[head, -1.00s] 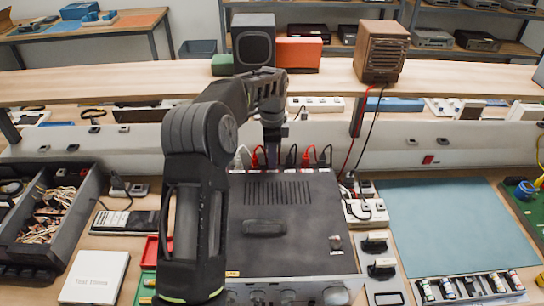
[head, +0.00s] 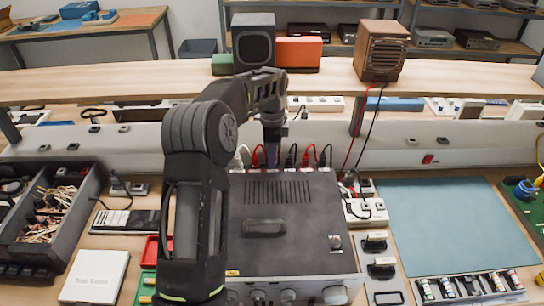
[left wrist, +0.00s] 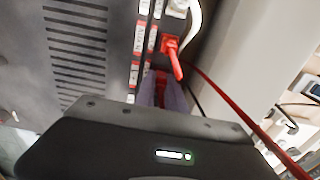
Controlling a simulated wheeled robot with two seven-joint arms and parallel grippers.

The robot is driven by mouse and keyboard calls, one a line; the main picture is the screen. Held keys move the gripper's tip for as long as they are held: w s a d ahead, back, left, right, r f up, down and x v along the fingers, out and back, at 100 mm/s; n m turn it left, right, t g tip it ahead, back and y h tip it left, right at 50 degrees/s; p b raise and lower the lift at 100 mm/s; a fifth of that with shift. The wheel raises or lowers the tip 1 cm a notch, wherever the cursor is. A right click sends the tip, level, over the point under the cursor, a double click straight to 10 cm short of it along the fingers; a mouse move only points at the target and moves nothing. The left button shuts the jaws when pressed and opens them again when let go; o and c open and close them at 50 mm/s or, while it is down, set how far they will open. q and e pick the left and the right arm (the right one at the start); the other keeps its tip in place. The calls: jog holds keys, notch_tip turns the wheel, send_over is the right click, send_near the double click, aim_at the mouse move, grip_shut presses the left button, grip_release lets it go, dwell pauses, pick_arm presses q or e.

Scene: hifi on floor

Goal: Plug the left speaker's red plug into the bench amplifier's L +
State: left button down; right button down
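The bench amplifier (head: 285,215) is a dark box with its rear terminal row along the far edge; its vented top also shows in the left wrist view (left wrist: 75,60). My left gripper (head: 272,164) points down at that row, between a seated red plug (head: 258,155) and a black one (head: 291,155). In the left wrist view, my left gripper's fingers (left wrist: 161,82) are close together with a red plug (left wrist: 160,88) between them. Another red plug (left wrist: 173,56) stands just beyond. The held plug's tip and its socket are hidden. My right gripper is not in view.
A dark speaker (head: 254,45) and a wooden-cased speaker (head: 381,52) stand on the shelf (head: 120,85) behind. Red and black leads hang from the wooden one. White sockets (head: 366,210) stand right of the amplifier. The blue-green mat (head: 450,225) is mostly clear.

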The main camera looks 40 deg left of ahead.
pick_arm(q)
jog(key=c, duration=1.3)
grip_release()
notch_tip(320, 180, up, 8)
jog(key=shift+f, duration=0.1)
jog(key=shift+f, duration=0.1)
